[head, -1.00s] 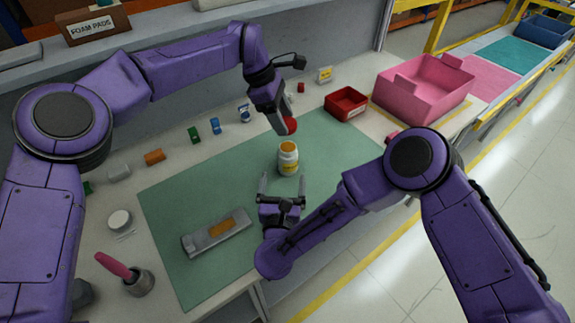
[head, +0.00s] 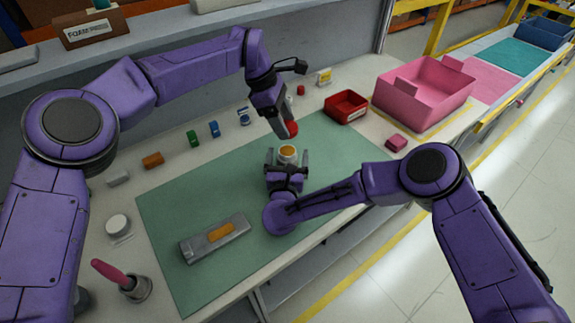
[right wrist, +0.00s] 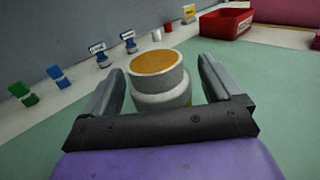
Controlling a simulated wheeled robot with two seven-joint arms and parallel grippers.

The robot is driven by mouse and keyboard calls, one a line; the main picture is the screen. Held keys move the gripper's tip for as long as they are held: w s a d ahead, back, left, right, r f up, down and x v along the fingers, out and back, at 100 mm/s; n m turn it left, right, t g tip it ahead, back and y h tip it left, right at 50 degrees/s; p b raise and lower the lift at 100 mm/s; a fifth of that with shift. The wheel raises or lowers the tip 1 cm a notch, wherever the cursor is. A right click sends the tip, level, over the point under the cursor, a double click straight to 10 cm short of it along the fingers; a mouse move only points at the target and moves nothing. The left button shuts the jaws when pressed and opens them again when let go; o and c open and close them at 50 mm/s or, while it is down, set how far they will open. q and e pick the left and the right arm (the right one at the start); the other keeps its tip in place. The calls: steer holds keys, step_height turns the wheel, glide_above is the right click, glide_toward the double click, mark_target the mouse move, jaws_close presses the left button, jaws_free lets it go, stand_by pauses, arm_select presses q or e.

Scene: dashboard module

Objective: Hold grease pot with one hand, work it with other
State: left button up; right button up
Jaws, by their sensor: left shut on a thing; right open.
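The grease pot (head: 287,152) is a small white pot standing upright on the green mat (head: 188,195). Its round top shows orange-brown inside a pale rim, with no lid on it. My right gripper (head: 287,161) is open, with one finger on each side of the pot. In the right wrist view the pot (right wrist: 158,78) stands between the spread fingers (right wrist: 160,92); a gap shows on the right, and its lower part is hidden by the gripper body. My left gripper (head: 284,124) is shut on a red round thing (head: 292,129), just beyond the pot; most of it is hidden.
A grey tool with an orange patch (head: 221,231) lies on the mat. A red bin (head: 346,107) and a pink crate (head: 424,92) stand at the back right. Small green (head: 193,139) and blue (head: 215,129) pieces line the back. A pink-handled brush (head: 111,273) stands front left.

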steer(key=shift+w+d, duration=0.1)
steer(key=shift+w, duration=0.85)
steer(key=c, duration=1.5)
arm_select(q)
glide_above(287, 152)
steer(key=shift+w+a+f, duration=0.1)
steer(key=shift+f, duration=0.75)
steer(key=shift+w+a+f, duration=0.15)
steer(key=shift+f, duration=0.65)
steer(key=shift+w+a+f, duration=0.1)
steer(key=shift+f, duration=0.75)
steer(key=shift+f, duration=0.85)
arm_select(e)
steer(key=shift+s, duration=0.1)
arm_select(q)
steer(key=shift+f, duration=0.25)
steer(key=shift+s+f, duration=0.15)
steer(key=shift+f, duration=0.65)
arm_select(e)
steer(key=shift+r, duration=0.1)
arm_select(q)
steer(key=shift+r, duration=0.1)
